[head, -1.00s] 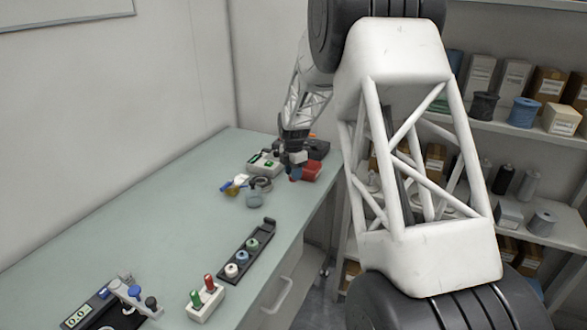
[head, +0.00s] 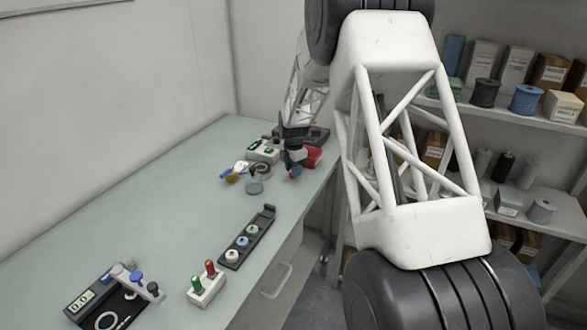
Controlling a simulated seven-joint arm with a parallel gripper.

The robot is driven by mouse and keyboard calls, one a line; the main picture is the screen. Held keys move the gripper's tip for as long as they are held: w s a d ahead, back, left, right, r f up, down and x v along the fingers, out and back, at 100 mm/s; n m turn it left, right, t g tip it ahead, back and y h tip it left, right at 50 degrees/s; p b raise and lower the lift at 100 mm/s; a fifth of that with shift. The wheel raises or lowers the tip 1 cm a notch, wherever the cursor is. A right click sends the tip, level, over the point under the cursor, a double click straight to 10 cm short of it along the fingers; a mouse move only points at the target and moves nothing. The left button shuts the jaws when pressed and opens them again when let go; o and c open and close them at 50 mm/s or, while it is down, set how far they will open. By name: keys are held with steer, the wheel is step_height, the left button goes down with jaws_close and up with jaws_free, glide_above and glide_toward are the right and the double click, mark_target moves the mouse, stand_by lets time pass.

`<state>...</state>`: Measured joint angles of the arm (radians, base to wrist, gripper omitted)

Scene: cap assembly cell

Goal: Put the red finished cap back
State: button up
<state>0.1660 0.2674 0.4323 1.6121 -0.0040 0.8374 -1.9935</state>
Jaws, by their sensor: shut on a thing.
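My gripper (head: 295,165) is at the far end of the bench, just left of a red box. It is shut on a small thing. A red-topped piece (head: 210,268) stands upright beside a green-topped piece (head: 196,285) in a white block (head: 208,293) at the front edge, well away from my gripper. I cannot tell whether this is the red finished cap.
A dark rack (head: 266,214) holds white, blue and green round pieces. A device with a display (head: 80,302) is front left. The bench's left side is clear.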

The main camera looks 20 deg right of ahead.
steer(key=shift+f, duration=0.7)
stand_by(1.5)
steer(key=o, duration=0.7)
steer(key=shift+o, duration=0.2)
steer(key=shift+r, duration=0.15)
steer(key=shift+r, duration=3.4)
